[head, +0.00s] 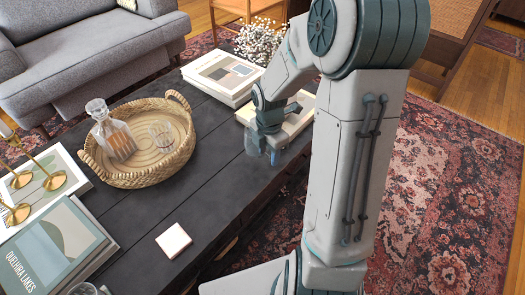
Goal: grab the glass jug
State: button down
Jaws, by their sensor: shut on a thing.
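My gripper (271,150) points down over the right edge of the dark coffee table. It is shut on a clear glass vessel, which I take to be the glass jug (252,145). The jug shows as a pale see-through shape at the left of the fingers. Its handle and full outline are hard to make out, and the fingers and wrist cover part of it. I cannot tell whether its base touches the table.
A woven tray (150,180) on the dark table (215,185) holds a stoppered decanter (113,136) and a tumbler (162,136). Book stacks (218,75) lie behind; a white coaster (173,241) lies in front. A grey sofa (85,55) stands at the back left.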

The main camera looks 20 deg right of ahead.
jog(key=s+d+r+p, duration=0.4)
jog(key=s+d+r, duration=0.1)
jog(key=d, duration=0.2)
jog(key=shift+d+r, duration=0.35)
dwell(0.4)
jog(key=shift+s, duration=0.15)
